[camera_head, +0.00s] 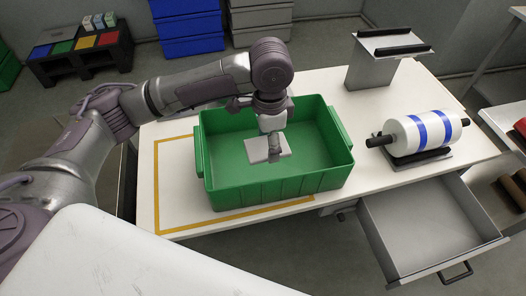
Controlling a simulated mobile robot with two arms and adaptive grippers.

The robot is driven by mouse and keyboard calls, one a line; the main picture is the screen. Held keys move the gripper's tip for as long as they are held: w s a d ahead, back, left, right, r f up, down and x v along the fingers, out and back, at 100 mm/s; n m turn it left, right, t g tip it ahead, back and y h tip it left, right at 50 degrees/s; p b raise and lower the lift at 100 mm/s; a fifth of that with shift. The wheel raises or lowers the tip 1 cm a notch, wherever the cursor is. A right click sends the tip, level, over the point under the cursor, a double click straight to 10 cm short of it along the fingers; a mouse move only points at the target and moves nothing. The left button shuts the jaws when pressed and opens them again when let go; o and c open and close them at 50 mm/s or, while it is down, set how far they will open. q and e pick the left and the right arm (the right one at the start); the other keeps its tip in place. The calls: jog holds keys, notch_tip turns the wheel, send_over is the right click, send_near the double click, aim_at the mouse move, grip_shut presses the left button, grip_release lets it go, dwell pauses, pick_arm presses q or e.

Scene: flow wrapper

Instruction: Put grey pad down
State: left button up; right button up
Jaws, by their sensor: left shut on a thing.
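My left arm reaches in from the left and my left gripper (273,152) points down into the green bin (321,183). The gripper is shut on the grey pad (259,149), a flat light-grey piece. The pad shows inside the bin's outline; I cannot tell whether it touches the floor of the bin. The gripper hides part of the pad. The bin stands on the white table (376,184), partly over a yellow taped outline (186,229). My right gripper is not in view.
A white roll with blue bands (405,137) lies on a black holder at the table's right. A grey metal stand (371,68) is behind it. An open drawer (420,228) juts out at the front right. Blue and green crates (188,27) stand behind the table.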

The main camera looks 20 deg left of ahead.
pick_arm(q)
jog(key=w+d+f+m+p, duration=0.15)
jog(key=w+d+m, duration=0.8)
jog(key=m, duration=0.95)
jog(key=s+a+f, duration=0.1)
jog(key=a+f, duration=0.1)
jog(key=a, duration=0.1)
jog(key=s+a+f+p, duration=0.1)
jog(key=a+f, duration=0.1)
jog(key=a, duration=0.2)
jog(key=s+a+f+p, duration=0.1)
jog(key=s+a+f, duration=0.1)
jog(key=a+f, duration=0.1)
jog(key=shift+a, duration=0.15)
notch_tip(320, 180, down, 4)
jog(key=shift+r, duration=0.25)
jog(key=shift+f, duration=0.4)
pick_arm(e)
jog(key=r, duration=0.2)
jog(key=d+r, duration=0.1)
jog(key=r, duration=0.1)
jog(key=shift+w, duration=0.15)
pick_arm(q)
jog(key=shift+f, duration=0.15)
jog(key=o, duration=0.8)
jog(key=shift+o, duration=0.2)
